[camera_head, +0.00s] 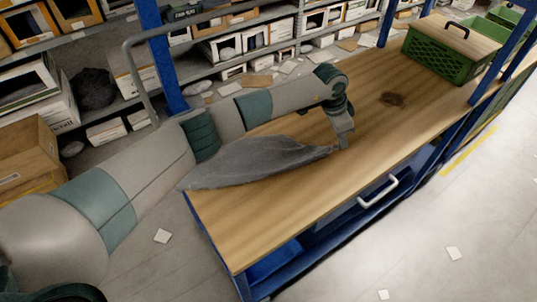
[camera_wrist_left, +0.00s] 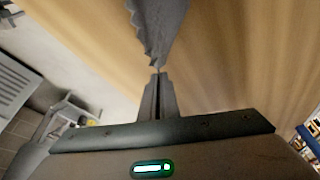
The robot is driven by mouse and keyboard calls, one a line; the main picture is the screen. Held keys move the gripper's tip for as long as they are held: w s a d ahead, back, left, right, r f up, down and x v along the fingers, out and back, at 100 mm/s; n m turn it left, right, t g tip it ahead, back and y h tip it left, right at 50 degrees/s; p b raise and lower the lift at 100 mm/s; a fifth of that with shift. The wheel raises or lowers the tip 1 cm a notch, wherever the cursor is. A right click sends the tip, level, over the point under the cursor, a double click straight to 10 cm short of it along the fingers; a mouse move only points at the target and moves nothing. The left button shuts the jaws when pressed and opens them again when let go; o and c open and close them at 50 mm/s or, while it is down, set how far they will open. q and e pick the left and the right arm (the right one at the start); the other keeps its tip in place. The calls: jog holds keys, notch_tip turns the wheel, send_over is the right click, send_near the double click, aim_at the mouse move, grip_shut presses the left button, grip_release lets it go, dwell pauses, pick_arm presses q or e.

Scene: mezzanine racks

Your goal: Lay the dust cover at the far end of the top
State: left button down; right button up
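The dust cover (camera_head: 255,163) is a grey cloth that hangs in a drooping fold from my left gripper (camera_head: 345,142), over the near left part of the wooden top (camera_head: 300,207). The left gripper is shut on one edge of it, above the middle of the top. In the left wrist view the fingers (camera_wrist_left: 158,97) are closed together, with the grey dust cover (camera_wrist_left: 158,30) running out from their tips above the wood. I cannot tell whether the cover's lower edge touches the top. My right gripper is not in view.
A green crate with a wooden lid and black handle (camera_head: 437,62) stands at the top's far right end. Blue posts (camera_head: 163,58) rise around the bench. A white drawer handle (camera_head: 378,191) juts from the front.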

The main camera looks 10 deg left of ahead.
pick_arm(q)
jog(key=shift+w+d+f, duration=0.2)
jog(key=shift+d+f, duration=0.7)
jog(key=shift+d, duration=0.05)
jog(key=shift+w+d+f, duration=0.15)
jog(key=shift+d+f, duration=0.75)
jog(key=c, duration=1.6)
grip_release()
jog(key=shift+o, duration=0.2)
jog(key=shift+d+r+p, duration=0.3)
jog(key=shift+r+p, duration=0.2)
jog(key=shift+r, duration=0.25)
jog(key=shift+d+r+p, duration=0.25)
jog(key=shift+r+p, duration=0.2)
jog(key=shift+r, duration=0.25)
jog(key=shift+w+r, duration=0.1)
